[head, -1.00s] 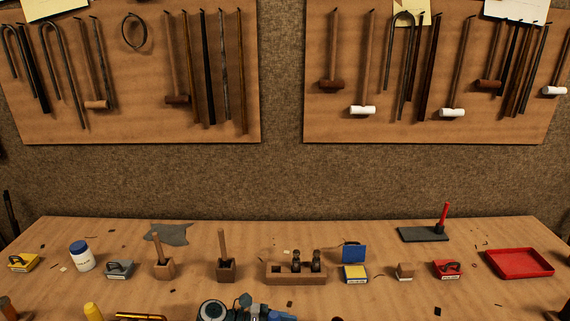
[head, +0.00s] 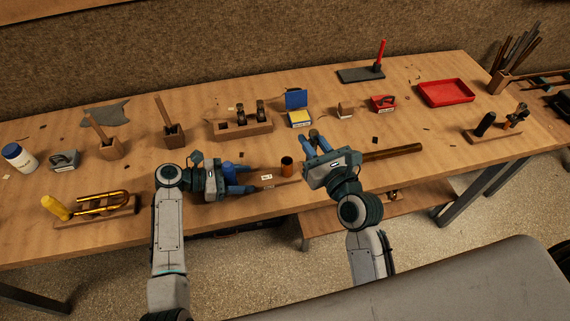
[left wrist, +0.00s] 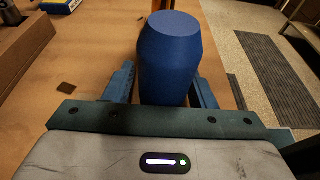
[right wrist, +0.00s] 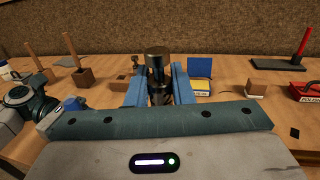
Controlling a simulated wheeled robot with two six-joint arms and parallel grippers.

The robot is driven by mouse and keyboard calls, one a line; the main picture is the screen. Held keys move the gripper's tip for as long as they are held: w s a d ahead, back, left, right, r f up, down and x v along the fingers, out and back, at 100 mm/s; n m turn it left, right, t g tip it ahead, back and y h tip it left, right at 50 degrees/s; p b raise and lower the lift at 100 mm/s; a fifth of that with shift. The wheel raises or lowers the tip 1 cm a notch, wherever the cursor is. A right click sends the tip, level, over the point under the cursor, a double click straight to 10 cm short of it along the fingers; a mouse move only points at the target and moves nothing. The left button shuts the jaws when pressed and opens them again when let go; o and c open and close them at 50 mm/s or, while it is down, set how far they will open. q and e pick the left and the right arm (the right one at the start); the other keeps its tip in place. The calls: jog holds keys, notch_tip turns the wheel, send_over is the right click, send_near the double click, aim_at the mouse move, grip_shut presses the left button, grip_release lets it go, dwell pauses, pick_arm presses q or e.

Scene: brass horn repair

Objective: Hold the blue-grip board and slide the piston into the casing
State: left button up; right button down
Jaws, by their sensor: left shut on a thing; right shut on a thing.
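My left gripper (head: 238,180) is shut on the blue grip (head: 229,173) at the left end of a board (head: 265,181) with a small white tag. The grip stands between the fingers in the left wrist view (left wrist: 168,60). The casing (head: 287,168), a copper-brown upright cylinder with a dark top, stands at the board's right end. My right gripper (head: 317,140) is shut on the piston, a dark metal cylinder that shows upright between its fingers in the right wrist view (right wrist: 157,72). The gripper is to the right of the casing, apart from it. The piston is mostly hidden in the head view.
A wooden block (head: 243,131) with two dark cylinders stands behind the grippers. A brown rod (head: 392,152) lies right of my right gripper. A brass tube piece (head: 103,203) on a yellow-handled board is at left. A red tray (head: 446,93) is far right.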

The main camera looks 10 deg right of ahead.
pick_arm(q)
jog(key=shift+w, duration=0.1)
pick_arm(e)
jog(key=w+a+r+n+g+y, duration=0.3)
jog(key=w+a+r+n+y, duration=0.1)
jog(key=w+r+y, duration=0.15)
notch_tip(320, 180, down, 10)
jog(key=shift+s+a+r+y, duration=0.15)
jog(key=shift+a+r+y, duration=0.1)
jog(key=shift+y, duration=0.1)
jog(key=shift+f, duration=0.15)
jog(key=shift+f, duration=0.5)
jog(key=c, duration=1.3)
grip_release()
jog(key=shift+o, duration=0.2)
